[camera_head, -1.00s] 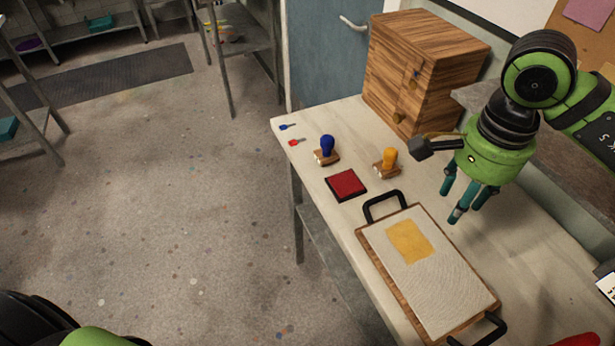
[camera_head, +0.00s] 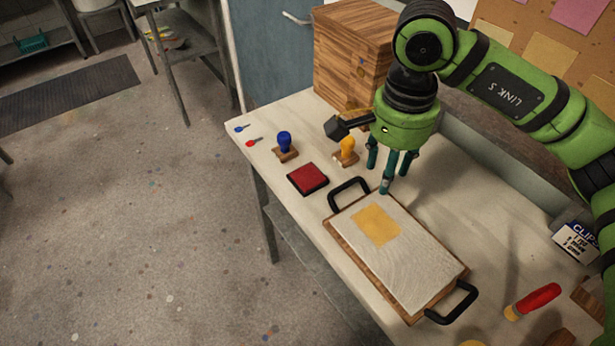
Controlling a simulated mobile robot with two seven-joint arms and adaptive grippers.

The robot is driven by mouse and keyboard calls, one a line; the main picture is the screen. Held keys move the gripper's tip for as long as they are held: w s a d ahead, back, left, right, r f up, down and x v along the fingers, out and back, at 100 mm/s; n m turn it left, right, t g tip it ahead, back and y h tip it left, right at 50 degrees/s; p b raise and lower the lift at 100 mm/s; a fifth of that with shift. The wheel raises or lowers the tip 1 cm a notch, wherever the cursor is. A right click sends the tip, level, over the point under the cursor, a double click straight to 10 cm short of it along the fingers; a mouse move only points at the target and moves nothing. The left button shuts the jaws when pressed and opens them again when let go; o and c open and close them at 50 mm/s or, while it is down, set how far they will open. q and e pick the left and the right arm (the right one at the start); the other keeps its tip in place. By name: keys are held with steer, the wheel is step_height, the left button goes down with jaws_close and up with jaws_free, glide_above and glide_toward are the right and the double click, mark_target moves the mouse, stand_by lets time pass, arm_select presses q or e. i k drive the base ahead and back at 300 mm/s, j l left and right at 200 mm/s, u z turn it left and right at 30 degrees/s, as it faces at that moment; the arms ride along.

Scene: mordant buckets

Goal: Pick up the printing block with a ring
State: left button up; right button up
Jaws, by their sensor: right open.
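Two printing blocks stand upright on the table, each a small wooden base with a knob handle. One has a blue knob (camera_head: 284,140). The other has a yellow knob (camera_head: 347,146) and stands to its right. I cannot make out a ring on either block; their undersides are hidden. My right gripper (camera_head: 388,176) is open and empty, fingers pointing down. In the picture it is just right of the yellow-knobbed block and beyond the board, apart from the block. My left gripper is not in view.
A red ink pad (camera_head: 307,179) lies in front of the blocks. A black-handled board (camera_head: 340,236) bears cloth with a yellow patch. A wooden cabinet (camera_head: 345,62) stands behind. A red-handled tool (camera_head: 537,300) lies at lower right. The table's left edge is near the small keys.

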mark_target(345, 156)
steer(key=i+j, duration=0.15)
steer(key=j, duration=0.2)
steer(key=i+j+z, duration=0.1)
steer(key=j, duration=0.2)
steer(key=i+j, duration=0.15)
steer(key=j, duration=0.2)
steer(key=i+j+z, duration=0.1)
steer(key=j, duration=0.25)
steer(key=i, duration=0.05)
